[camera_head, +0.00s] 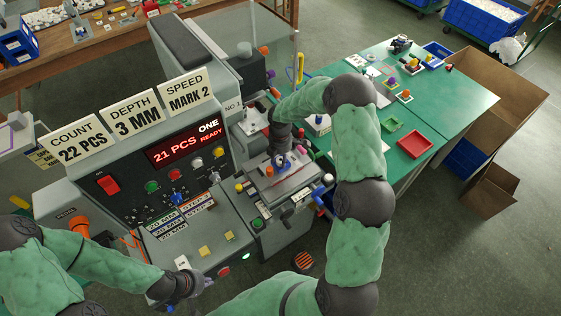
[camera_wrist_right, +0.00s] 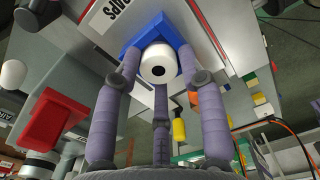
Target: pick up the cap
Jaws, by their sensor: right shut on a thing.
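The cap, a white round piece with a dark centre (camera_wrist_right: 158,63), sits between the fingers of my right gripper (camera_wrist_right: 159,66) in the right wrist view. A blue square part (camera_wrist_right: 152,31) shows just behind it; I cannot tell whether the two are joined. In the head view my right gripper (camera_head: 281,157) reaches down over the printer's work bed (camera_head: 282,184), with blue and white showing at its fingertips. The fingers hide most of the cap there. My left gripper (camera_head: 202,283) is low at the left by the front of the control panel; its fingers are too small to read.
The pad printer (camera_head: 185,140) with its buttons and signs fills the middle. A green table (camera_head: 440,105) with a red tray (camera_head: 415,144) and small parts stands at the right. Cardboard boxes (camera_head: 500,80) stand beyond it. Open floor lies at the lower right.

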